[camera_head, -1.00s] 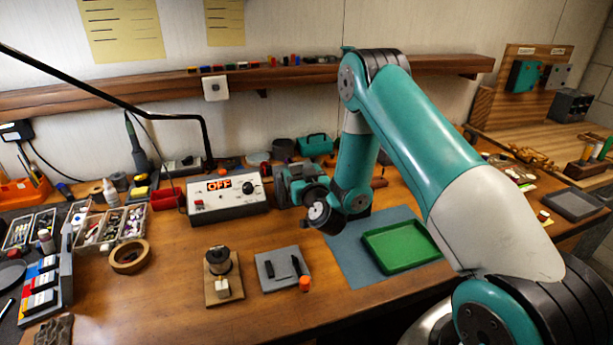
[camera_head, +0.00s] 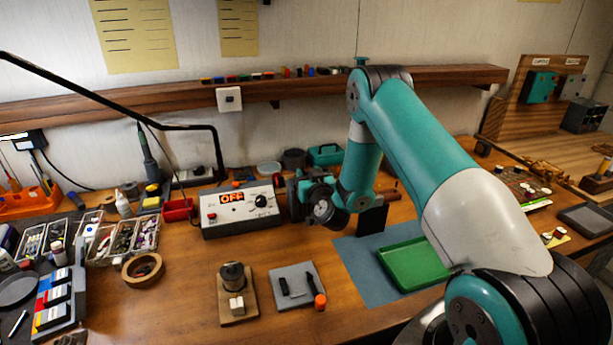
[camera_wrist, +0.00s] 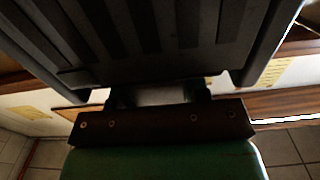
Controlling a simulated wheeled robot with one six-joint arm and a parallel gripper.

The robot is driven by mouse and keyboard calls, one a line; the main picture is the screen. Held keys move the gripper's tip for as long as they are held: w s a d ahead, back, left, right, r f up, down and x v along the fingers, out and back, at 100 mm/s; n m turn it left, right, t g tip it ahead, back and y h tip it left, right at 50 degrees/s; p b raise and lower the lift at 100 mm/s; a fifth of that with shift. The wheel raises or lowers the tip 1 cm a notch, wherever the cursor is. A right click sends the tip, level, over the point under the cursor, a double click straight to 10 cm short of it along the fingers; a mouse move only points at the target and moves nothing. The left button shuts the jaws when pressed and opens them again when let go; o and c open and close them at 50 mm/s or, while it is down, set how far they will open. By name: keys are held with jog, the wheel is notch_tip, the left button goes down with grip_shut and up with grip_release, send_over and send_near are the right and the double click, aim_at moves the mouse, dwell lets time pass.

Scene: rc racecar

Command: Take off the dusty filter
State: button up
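A dark round cylinder (camera_head: 232,275) sits on a small wooden stand with a pale block in front, on the bench's front left. It may be the dusty filter, but no dust or label shows clearly. My gripper (camera_head: 301,192) is above the bench, just right of the control box and behind the cylinder, apart from it. My wrist partly hides it, so its fingers do not show clearly. In the wrist view, a dark ribbed shape (camera_wrist: 160,40) fills the top, and a dark riveted bar (camera_wrist: 160,124) lies above a green surface (camera_wrist: 165,163). I cannot identify these surely.
A control box (camera_head: 238,210) reads OFF. A grey mat (camera_head: 296,271) holds small dark parts and an orange-capped item. A green tray (camera_head: 412,263) lies on a blue mat (camera_head: 357,270). Parts bins (camera_head: 118,237) and a tape roll (camera_head: 143,269) stand left. A lamp arm crosses upper left.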

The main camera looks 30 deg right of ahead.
jog(key=shift+c, duration=0.5)
jog(key=shift+a+r, duration=0.1)
jog(key=shift+r, duration=0.1)
jog(key=shift+r+p, duration=0.5)
jog(key=shift+p, duration=0.35)
notch_tip(320, 180, up, 11)
jog(key=p, duration=1.2)
jog(key=shift+r, duration=0.2)
dwell(0.5)
jog(key=shift+f, duration=0.1)
